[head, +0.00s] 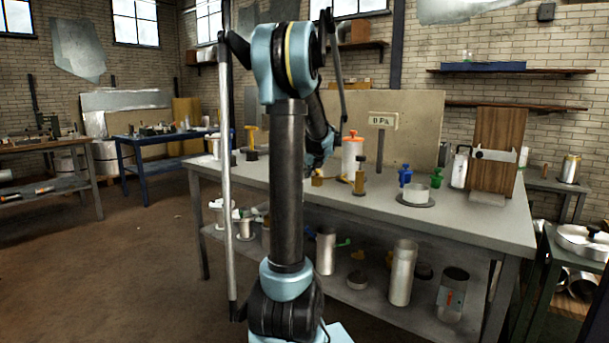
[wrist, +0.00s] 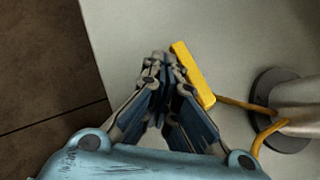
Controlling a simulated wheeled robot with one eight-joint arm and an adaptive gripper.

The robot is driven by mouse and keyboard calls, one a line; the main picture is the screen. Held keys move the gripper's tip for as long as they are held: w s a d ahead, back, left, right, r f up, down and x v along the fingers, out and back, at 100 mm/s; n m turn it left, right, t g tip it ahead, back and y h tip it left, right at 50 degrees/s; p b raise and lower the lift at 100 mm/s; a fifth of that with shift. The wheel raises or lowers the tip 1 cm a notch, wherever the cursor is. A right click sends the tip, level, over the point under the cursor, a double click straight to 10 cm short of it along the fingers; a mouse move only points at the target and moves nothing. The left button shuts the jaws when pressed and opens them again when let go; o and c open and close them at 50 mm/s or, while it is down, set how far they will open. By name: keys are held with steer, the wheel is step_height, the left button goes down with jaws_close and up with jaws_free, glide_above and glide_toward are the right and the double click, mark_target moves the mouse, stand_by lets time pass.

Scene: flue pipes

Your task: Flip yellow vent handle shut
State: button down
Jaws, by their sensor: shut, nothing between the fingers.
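In the wrist view a flat yellow handle bar (wrist: 193,76) lies slanted just right of my gripper's fingertips. Yellow rods (wrist: 232,103) run from it to a pale pipe (wrist: 300,120) standing on a round dark base (wrist: 275,85). My gripper (wrist: 163,62) is shut and empty, its tips close beside the bar's upper left end; I cannot tell whether they touch it. In the head view my own arm hides most of the gripper. Several small yellow or orange pieces stand on the bench there, and I cannot tell which is this handle.
The grey workbench (head: 470,215) has a sign (head: 383,120), an orange-topped white canister (head: 352,155), blue (head: 405,176) and green (head: 436,178) valves, and a wooden block (head: 497,150). Metal pipes (head: 402,272) stand on its lower shelf.

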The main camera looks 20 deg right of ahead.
stand_by(0.3)
steer(key=s+a+r, duration=0.4)
steer(key=a+r, duration=0.1)
steer(key=r, duration=0.2)
steer(key=shift+a, duration=0.35)
steer(key=shift+s, duration=0.1)
steer(key=shift+s, duration=0.1)
